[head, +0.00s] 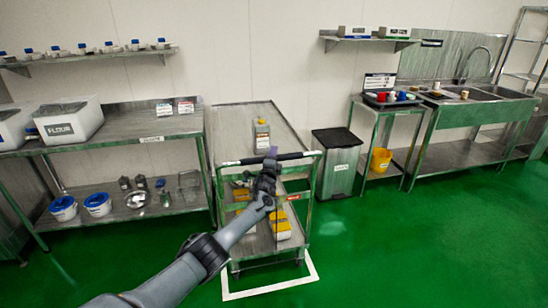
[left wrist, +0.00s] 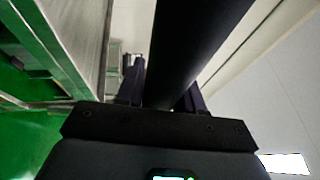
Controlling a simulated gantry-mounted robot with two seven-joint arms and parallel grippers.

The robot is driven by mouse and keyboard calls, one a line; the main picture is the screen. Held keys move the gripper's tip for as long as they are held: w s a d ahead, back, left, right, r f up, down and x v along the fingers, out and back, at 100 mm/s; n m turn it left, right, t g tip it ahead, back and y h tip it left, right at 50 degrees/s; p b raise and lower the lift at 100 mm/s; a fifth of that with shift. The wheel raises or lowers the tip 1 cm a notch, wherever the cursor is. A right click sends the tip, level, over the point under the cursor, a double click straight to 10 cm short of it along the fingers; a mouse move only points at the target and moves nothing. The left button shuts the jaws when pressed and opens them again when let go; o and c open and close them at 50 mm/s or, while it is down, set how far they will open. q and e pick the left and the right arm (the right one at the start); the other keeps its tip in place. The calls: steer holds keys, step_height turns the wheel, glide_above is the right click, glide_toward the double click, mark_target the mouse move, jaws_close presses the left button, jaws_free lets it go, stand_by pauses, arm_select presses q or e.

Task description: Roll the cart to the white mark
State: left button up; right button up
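The metal cart (head: 221,205) stands in the middle of the head view, with a dark push handle (head: 297,155) across its near top edge. The handle also runs as a thick dark bar through the left wrist view (left wrist: 190,45). My left gripper (head: 271,156) has its fingers on both sides of this bar, closed on it (left wrist: 165,95). The white mark (head: 270,288) is an outline on the green floor. Its near edge and corners show in front of the cart's near wheels; the cart hides its far part. My right gripper is not in view.
A steel table with a flour bin (head: 68,122) stands left of the cart, close to its side. A bin with a black lid (head: 337,160) and a small stand with a yellow bucket (head: 381,160) are to the right. Green floor in front and at right is clear.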

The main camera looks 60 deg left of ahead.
arm_select(q)
steer(key=o, duration=0.3)
steer(key=shift+p+v, duration=0.8)
steer(key=shift+p, duration=0.15)
steer(key=p+v, duration=0.4)
steer(key=v, duration=0.5)
steer(key=shift+d, duration=0.1)
